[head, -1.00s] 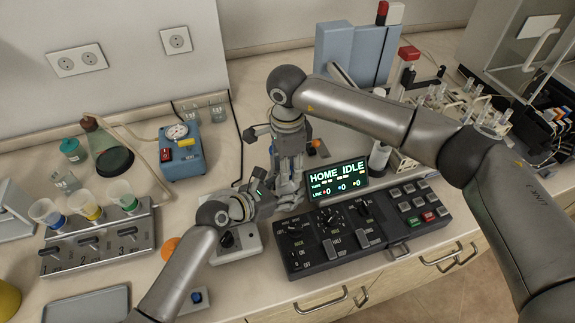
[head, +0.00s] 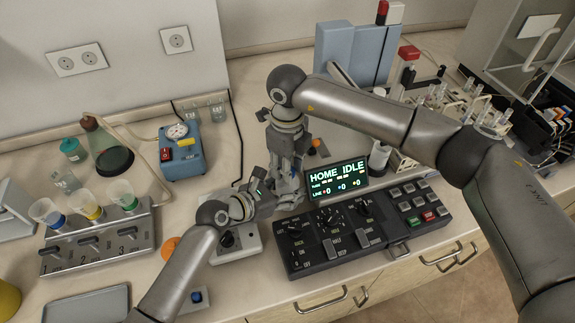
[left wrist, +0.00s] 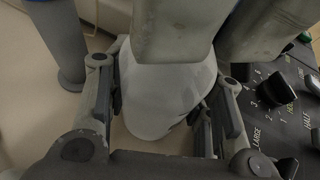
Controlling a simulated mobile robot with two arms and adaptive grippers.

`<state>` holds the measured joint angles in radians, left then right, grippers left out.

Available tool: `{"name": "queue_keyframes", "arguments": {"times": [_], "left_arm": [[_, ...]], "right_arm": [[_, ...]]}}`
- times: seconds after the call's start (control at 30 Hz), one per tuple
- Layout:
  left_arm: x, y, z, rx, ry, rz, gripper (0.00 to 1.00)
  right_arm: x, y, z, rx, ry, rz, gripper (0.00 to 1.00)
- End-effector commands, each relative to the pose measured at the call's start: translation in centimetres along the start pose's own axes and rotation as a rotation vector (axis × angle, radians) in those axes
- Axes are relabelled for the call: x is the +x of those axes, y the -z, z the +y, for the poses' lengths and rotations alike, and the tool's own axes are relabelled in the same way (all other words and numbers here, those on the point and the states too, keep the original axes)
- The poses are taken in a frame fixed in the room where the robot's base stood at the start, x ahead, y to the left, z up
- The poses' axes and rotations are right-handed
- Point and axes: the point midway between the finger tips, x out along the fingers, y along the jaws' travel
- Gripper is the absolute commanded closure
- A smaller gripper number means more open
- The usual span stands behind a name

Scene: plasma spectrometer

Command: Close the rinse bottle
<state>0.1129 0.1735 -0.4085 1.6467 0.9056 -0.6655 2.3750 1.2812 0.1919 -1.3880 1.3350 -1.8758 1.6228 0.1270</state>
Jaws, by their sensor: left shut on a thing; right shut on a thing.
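The rinse bottle (left wrist: 160,105) is a smooth white body in the left wrist view. It sits between the two fingers of my left gripper (head: 274,200), which is shut on it. My right gripper (head: 287,186) points down from above and meets the left gripper at the bottle. In the left wrist view, its pale grey fingers cover the bottle's top. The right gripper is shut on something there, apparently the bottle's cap. The cap itself is hidden, so I cannot tell how it sits. In the head view the grippers hide the bottle.
A dark control console (head: 365,232) and a lit display (head: 338,181) stand close to the right of the grippers. A small device with a black knob (head: 228,239) is below the left gripper. A blue pump box (head: 182,153) and a filter rack (head: 98,243) stand left.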

Motion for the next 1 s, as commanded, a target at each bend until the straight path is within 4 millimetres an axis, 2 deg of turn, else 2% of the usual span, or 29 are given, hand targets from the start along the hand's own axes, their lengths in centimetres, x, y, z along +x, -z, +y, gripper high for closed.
{"name": "queue_keyframes", "arguments": {"times": [0.2, 0.23, 0.4, 0.73, 1.0], "left_arm": [[0.0, 0.0, 0.0, 0.0, 0.0, 0.001, 1.0], [0.0, 0.0, 0.0, 0.0, 0.0, 0.001, 1.0], [0.0, 0.0, 0.0, 0.0, 0.0, 0.001, 1.0], [0.0, 0.0, 0.0, 0.0, 0.0, 0.001, 1.0], [0.0, 0.0, 0.0, 0.0, 0.0, 0.001, 1.0]], "right_arm": [[0.0, 0.0, 0.0, -0.001, 0.0, -0.001, 0.98], [0.0, 0.0, 0.0, -0.002, 0.0, -0.001, 0.67], [0.0, 0.0, 0.0, -0.003, 0.0, -0.001, 0.48], [-0.3, -0.1, 0.0, -0.004, 0.0, -0.002, 0.48], [-3.6, -0.1, -0.1, -0.004, 0.002, -0.002, 0.48]]}}
